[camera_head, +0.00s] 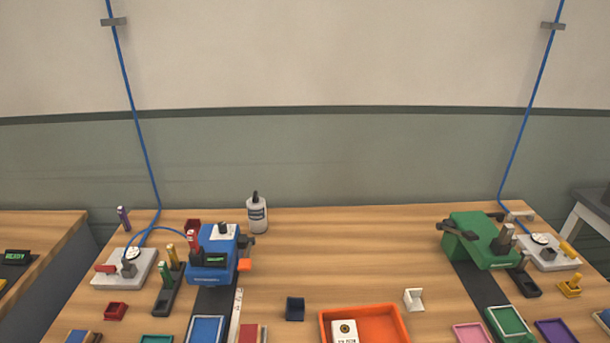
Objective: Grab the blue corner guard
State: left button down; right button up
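A small dark blue corner guard (295,308) sits on the wooden table (345,240), near the front middle, just left of the orange tray. It looks like a small open-sided block and stands free, with bare table around it. Neither of my grippers shows in the head view, so nothing is seen touching the guard.
Similar red (116,311) and white (413,299) pieces stand apart on the table. An orange tray (400,322) holds a white box (344,331). Blue (212,262) and green (482,240) machines flank the clear middle. A white bottle (257,217) stands behind.

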aim_at(295, 306)
jog(key=l+u, duration=0.35)
jog(key=l, duration=1.25)
